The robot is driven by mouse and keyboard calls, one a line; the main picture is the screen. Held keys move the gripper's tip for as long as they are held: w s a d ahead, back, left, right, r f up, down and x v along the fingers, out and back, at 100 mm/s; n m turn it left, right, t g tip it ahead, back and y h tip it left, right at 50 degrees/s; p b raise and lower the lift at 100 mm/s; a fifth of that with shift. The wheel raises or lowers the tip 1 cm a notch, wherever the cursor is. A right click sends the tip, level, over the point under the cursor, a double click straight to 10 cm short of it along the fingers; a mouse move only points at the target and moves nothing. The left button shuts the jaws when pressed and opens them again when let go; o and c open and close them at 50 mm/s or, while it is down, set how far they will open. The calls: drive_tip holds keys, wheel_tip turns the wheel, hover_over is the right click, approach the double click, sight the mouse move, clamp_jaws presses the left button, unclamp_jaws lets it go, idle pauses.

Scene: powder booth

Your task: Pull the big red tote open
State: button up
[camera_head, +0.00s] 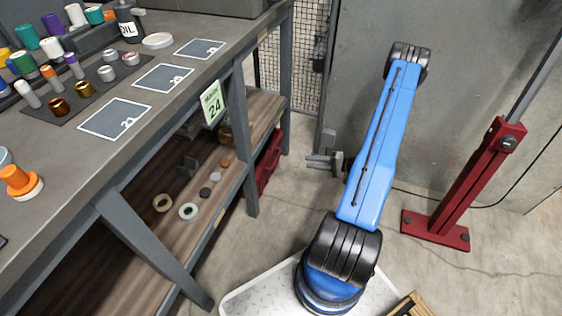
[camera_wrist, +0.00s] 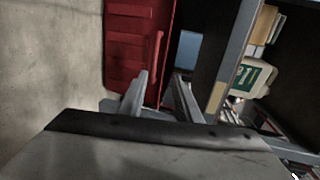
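The big red tote (camera_head: 268,161) stands on the floor at the far end of the bench, partly hidden by the bench leg. In the wrist view its red front (camera_wrist: 128,45) fills the upper middle, with a long red handle (camera_wrist: 156,55) running nearly upright in the picture. My gripper (camera_head: 312,161) is right of the tote in the head view, apart from it. In the wrist view my gripper (camera_wrist: 162,78) is open and empty, its two fingers pointing at the tote. The handle's lower part lies between the fingertips in the picture; I cannot tell how far ahead it is.
The bench (camera_head: 225,62) and its lower wooden shelf (camera_head: 205,205), with tape rolls on it, run along the left. A red post stand (camera_head: 460,205) is at the right. A concrete wall (camera_head: 345,60) is behind.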

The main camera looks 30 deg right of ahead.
drive_tip(key=f+x, duration=0.1)
drive_tip(key=x, duration=1.6)
drive_tip(key=shift+d+f, duration=0.25)
drive_tip(key=shift+d, duration=0.15)
drive_tip(key=shift+c, duration=0.7)
clamp_jaws()
